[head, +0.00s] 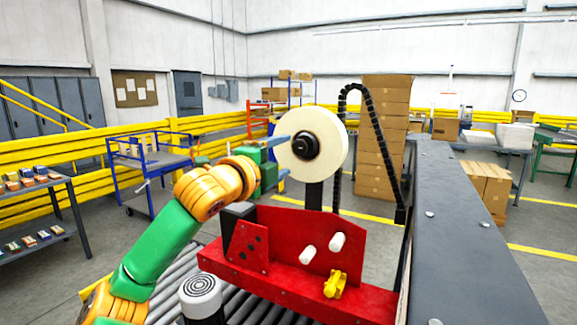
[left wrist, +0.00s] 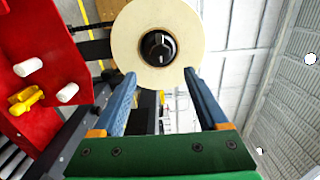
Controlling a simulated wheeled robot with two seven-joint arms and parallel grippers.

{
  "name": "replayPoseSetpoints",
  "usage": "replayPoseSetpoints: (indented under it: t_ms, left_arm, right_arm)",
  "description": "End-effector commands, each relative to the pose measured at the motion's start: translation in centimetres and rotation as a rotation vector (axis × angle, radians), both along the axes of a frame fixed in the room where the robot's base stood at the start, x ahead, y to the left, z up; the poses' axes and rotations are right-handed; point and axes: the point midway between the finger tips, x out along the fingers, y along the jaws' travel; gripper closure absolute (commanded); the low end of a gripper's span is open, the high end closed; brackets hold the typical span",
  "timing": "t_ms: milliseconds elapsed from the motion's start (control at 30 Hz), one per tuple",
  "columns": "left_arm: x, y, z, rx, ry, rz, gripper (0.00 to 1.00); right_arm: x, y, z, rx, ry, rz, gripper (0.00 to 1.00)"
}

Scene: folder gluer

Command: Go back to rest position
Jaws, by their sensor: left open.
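My left gripper (head: 280,158) is at the end of the green and orange arm coming in from the left. In the left wrist view its two blue fingers (left wrist: 160,98) are spread apart with nothing between them. A large cream tape roll (head: 330,143) with a black hub sits on a post above the red machine frame. The roll also shows in the left wrist view (left wrist: 127,40), just beyond the fingertips. In the head view the fingers are beside the roll's left edge; I cannot tell whether they touch it. My right gripper is not in view.
The red frame (head: 300,228) carries white rollers and a yellow knob (head: 335,284) below the gripper. A roller conveyor (head: 245,305) runs beneath. A grey beam (head: 455,240) stands at the right. A blue cart (head: 150,165) and a shelf of small boxes (head: 30,190) are at left.

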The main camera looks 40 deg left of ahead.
Motion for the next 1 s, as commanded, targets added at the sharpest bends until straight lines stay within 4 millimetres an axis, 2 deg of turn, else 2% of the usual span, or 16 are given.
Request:
replayPoseSetpoints:
  t_ms: [367, 467, 567, 600, 667, 700, 733, 833, 900, 1000]
  left_arm:
    - [0.1, 0.0, 0.0, -0.002, 0.002, -0.001, 0.24]
    - [1.1, -0.7, -2.6, -0.040, 0.044, -0.014, 0.24]
    - [3.0, -2.8, -9.4, -0.147, 0.153, -0.037, 0.24]
    - [3.4, -3.9, -12.8, -0.205, 0.207, -0.042, 0.24]
    - [3.6, -5.7, -17.9, -0.296, 0.286, -0.042, 0.24]
    - [3.3, -7.0, -21.2, -0.359, 0.337, -0.037, 0.24]
    - [2.9, -8.0, -23.7, -0.407, 0.375, -0.029, 0.24]
    - [0.3, -11.5, -31.4, -0.579, 0.497, 0.013, 0.24]
    - [-2.4, -13.9, -36.0, -0.705, 0.576, 0.063, 0.24]
    - [-6.5, -17.0, -40.8, -0.869, 0.664, 0.155, 0.24]
  right_arm:
    - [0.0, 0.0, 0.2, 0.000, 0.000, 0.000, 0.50]
    - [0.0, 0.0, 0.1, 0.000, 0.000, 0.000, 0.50]
    - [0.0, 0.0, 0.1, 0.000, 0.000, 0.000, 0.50]
    - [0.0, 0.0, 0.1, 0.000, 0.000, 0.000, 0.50]
    - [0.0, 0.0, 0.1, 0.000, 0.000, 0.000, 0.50]
    - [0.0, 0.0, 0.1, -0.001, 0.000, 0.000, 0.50]
    - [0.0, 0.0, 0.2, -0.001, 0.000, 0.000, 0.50]
    - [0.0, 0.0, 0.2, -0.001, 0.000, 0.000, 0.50]
    - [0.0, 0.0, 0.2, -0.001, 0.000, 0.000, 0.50]
    - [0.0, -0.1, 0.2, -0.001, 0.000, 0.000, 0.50]
